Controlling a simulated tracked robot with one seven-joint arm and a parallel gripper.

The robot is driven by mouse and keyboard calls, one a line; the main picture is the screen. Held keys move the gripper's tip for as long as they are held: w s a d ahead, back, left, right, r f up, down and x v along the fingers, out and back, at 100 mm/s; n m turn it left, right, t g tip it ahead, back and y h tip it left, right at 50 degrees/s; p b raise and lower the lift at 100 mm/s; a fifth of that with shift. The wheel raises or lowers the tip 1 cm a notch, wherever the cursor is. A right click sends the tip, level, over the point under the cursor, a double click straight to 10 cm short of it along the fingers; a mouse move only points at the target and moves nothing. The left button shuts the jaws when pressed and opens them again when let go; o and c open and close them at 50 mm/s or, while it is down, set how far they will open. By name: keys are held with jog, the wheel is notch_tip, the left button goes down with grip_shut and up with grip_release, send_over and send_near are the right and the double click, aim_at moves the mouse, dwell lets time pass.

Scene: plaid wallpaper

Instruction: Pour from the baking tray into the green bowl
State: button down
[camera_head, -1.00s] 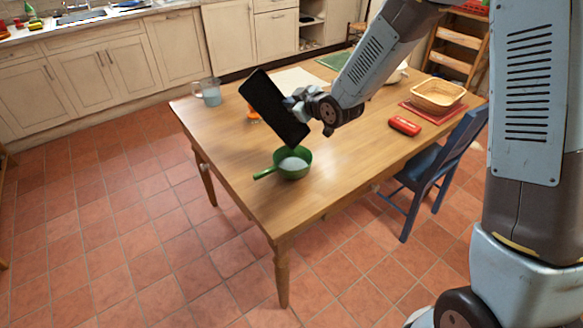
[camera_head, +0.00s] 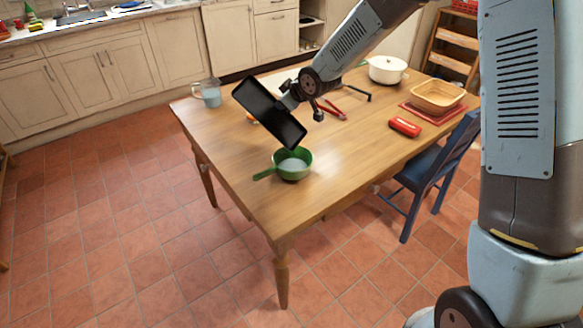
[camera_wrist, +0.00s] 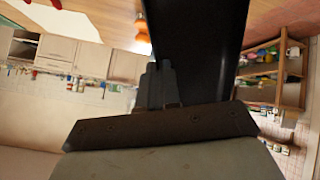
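The black baking tray (camera_head: 262,108) is steeply tilted in the air, its lower corner just above and behind the green bowl (camera_head: 294,175). My gripper (camera_head: 289,101) is shut on the tray's right edge; the tray also fills the upper middle of the wrist view (camera_wrist: 200,45), with my fingers beside it. The green bowl has a side handle pointing left and stands upright on the wooden table (camera_head: 350,165) near its front edge. Something pale grey-blue shows inside the bowl. I see nothing falling from the tray.
A glass mug (camera_head: 211,96) stands at the table's left end. Red-handled pliers (camera_head: 332,110), a white pot (camera_head: 387,69), a red case (camera_head: 405,127) and a wicker basket (camera_head: 437,95) lie farther right. A blue chair (camera_head: 440,165) stands at the right side.

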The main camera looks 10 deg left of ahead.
jog(key=shift+w+a+f+g+h, duration=0.4)
jog(key=shift+w+a+f, duration=0.1)
jog(key=shift+w, duration=0.1)
jog(key=w+a+f+g+h+b, duration=0.4)
jog(key=w+f+g+h, duration=0.1)
jog(key=f, duration=0.4)
jog(key=shift+a+f+m+g+h, duration=0.25)
jog(key=shift+g+h, duration=0.25)
jog(key=shift+g, duration=0.4)
